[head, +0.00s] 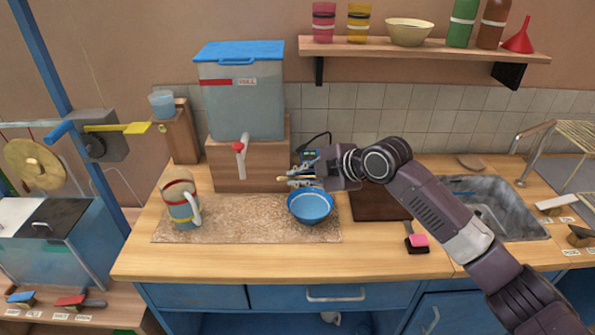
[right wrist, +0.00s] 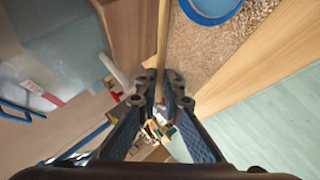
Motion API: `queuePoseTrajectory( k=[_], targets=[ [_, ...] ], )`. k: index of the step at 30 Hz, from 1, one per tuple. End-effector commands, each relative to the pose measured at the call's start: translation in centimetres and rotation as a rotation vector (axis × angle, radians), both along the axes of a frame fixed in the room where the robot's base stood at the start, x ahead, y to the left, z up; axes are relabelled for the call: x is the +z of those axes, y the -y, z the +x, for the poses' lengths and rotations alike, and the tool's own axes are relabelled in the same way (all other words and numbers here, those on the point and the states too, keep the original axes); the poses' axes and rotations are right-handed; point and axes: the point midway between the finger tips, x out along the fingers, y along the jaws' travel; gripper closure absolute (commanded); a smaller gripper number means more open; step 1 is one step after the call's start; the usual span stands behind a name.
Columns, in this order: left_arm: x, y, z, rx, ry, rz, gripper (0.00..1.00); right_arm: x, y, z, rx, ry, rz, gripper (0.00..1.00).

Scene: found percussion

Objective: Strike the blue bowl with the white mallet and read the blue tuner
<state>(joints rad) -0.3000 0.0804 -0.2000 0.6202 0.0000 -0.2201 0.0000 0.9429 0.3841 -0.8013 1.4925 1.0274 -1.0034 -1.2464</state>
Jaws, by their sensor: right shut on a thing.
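The blue bowl (head: 310,207) stands upright on the speckled mat; part of its rim shows in the right wrist view (right wrist: 212,17). My right gripper (head: 290,180) is above and just behind the bowl, apart from it. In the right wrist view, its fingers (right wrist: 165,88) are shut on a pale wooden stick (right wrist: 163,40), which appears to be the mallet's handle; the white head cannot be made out. A small dark device with a lit display (head: 309,155), perhaps the tuner, stands behind the gripper, partly hidden; its reading is too small to tell. My left gripper is out of view.
A jug (head: 181,207) stands on the left of the mat (head: 245,228). A clear dispenser with a blue lid (head: 240,100) stands on a wooden block behind. A pink-and-black sponge or brush (head: 417,241) lies to the right, before the sink (head: 490,205). The front counter strip is clear.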

Motion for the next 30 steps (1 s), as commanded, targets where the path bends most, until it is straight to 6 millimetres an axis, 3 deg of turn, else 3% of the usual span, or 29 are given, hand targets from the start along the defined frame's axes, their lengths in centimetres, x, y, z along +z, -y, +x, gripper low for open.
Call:
queuePoseTrajectory(
  k=[14,25,26,30],
  targets=[
    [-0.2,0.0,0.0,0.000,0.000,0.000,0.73,-0.4,0.0,0.0,-0.001,0.000,0.001,1.00],
    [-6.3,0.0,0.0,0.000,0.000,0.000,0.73,-7.2,1.4,1.1,-0.004,-0.125,0.151,1.00],
    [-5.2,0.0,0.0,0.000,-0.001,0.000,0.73,-5.9,1.2,1.1,0.000,-0.117,0.146,1.00],
    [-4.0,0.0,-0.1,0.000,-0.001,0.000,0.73,-4.3,1.2,1.0,0.000,-0.116,0.144,1.00]
  ],
)
